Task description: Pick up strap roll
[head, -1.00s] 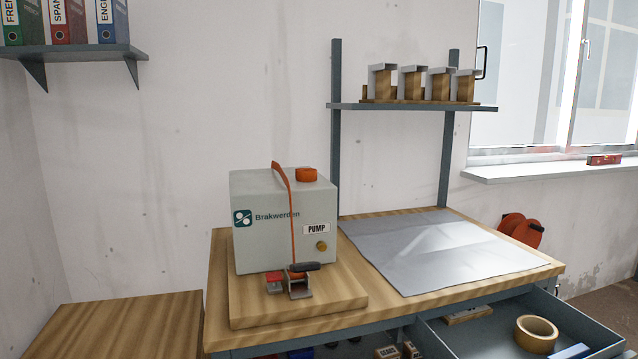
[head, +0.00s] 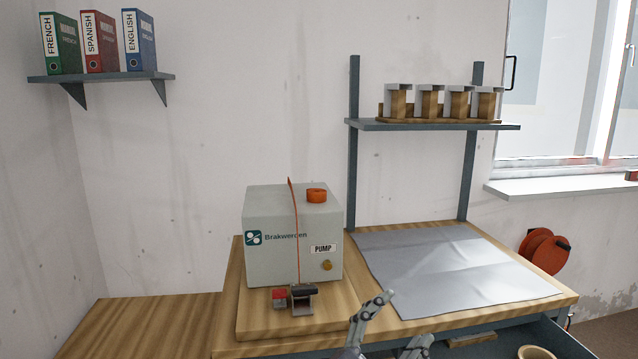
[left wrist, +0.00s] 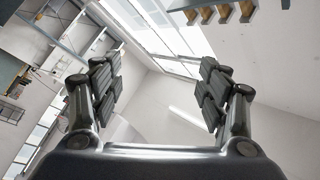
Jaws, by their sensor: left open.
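The orange reel (head: 543,251) is at the right end of the workbench in the head view, low against the wall; it looks most like the strap roll. An orange strap (head: 296,235) runs over the pump box (head: 268,258) to a ratchet (head: 300,297) at its front. My left gripper (head: 408,318) is at the bottom of the head view, in front of the bench, left of and apart from the reel. In the left wrist view its fingers (left wrist: 160,82) are spread with nothing between them. My right gripper is not in view.
A grey mat (head: 450,268) lies flat and clear on the bench (head: 400,327). Below is an open drawer (head: 560,343) with a tape roll (head: 536,352), cut off by the frame. A shelf (head: 435,125) with several blocks hangs above the bench. A window sill (head: 560,187) is at right.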

